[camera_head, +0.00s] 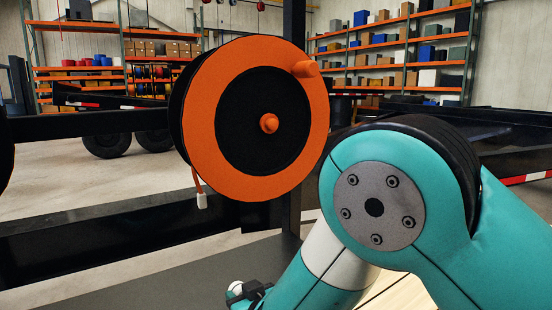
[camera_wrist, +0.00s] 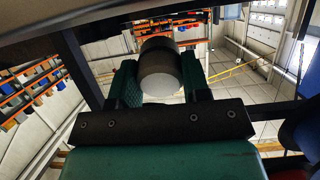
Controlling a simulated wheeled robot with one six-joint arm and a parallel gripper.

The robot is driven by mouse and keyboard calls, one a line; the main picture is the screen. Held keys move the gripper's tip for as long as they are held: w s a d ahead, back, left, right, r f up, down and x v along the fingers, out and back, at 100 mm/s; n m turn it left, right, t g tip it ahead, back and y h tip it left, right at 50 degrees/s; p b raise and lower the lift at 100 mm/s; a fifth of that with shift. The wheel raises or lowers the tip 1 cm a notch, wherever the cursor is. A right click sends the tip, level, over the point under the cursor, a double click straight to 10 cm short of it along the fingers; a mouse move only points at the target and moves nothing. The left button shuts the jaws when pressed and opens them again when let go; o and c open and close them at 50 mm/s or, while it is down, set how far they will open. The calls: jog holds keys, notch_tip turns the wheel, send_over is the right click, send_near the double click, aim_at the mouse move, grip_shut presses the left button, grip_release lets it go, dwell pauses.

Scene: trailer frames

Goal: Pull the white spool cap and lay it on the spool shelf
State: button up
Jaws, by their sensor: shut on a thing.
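In the wrist view my gripper (camera_wrist: 158,62) has its two green-padded fingers shut on a short round piece, the cap (camera_wrist: 160,80), with a pale end face and a darker grey side. In the head view my gripper (camera_head: 250,293) is low at the bottom edge, partly cut off, with a small white part of the cap (camera_head: 236,287) showing at it. The large orange spool (camera_head: 203,125) with a black centre stands above and left of my arm, apart from the gripper. I cannot tell which surface is the spool shelf.
A short orange cable with a white end (camera_head: 202,201) hangs from the spool. A flat dark grey surface (camera_head: 185,275) lies below it, beside a black beam (camera_head: 110,245). A black upright post (camera_head: 294,210) stands behind the spool. Stocked racks (camera_head: 395,60) are far back.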

jog(key=shift+f+b, duration=0.6)
jog(key=shift+f, duration=0.6)
jog(key=o, duration=1.7)
jog(key=shift+o, duration=0.2)
jog(key=shift+r+b+v, duration=0.25)
jog(key=shift+v, duration=1.1)
jog(key=shift+r+b+v, duration=0.2)
jog(key=shift+r+v, duration=0.05)
jog(key=shift+v, duration=1.15)
jog(key=shift+w+a, duration=0.1)
jog(key=shift+w, duration=0.1)
jog(key=shift+s, duration=0.1)
